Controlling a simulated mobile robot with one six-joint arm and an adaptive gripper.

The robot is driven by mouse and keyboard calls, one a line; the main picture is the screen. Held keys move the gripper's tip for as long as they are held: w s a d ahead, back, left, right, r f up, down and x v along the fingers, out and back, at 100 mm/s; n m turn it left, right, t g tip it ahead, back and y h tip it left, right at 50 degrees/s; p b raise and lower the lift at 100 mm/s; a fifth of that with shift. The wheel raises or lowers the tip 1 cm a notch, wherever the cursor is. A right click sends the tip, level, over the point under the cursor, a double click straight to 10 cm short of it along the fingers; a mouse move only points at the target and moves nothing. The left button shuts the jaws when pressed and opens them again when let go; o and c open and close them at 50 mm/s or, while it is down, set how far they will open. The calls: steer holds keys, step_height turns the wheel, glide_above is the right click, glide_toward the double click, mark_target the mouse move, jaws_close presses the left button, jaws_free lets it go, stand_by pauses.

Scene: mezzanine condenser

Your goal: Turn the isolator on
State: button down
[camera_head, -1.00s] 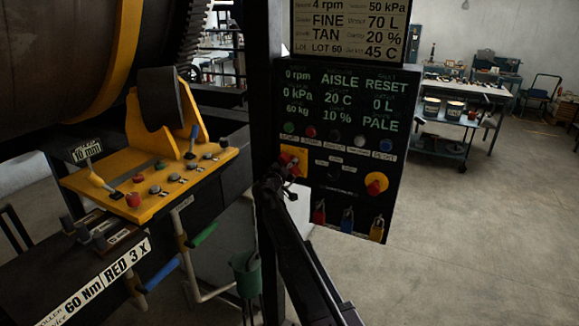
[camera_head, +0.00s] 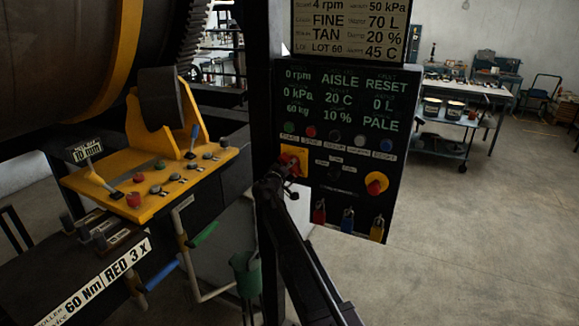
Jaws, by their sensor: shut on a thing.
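The isolator (camera_head: 291,154) is a red rotary handle on a yellow plate, at the left side of the black control panel (camera_head: 345,212). My gripper (camera_head: 288,170) is at the isolator's lower part, shut on its red handle. My arm comes up from the bottom of the view and hides part of the panel's lower left edge. The handle's exact angle is hard to tell because the gripper covers part of it.
A red knob on a yellow plate (camera_head: 376,184) sits at the panel's right. Several padlocks (camera_head: 347,219) hang along its lower edge. A yellow console (camera_head: 150,180) with buttons and levers stands left. Open floor (camera_head: 480,240) lies right.

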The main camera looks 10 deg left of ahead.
steer(key=n, duration=0.8)
steer(key=shift+n, duration=0.4)
steer(key=n, duration=0.4)
steer(key=shift+n, duration=2.2)
steer(key=shift+c, duration=2.2)
jaws_free()
steer(key=shift+f, duration=0.1)
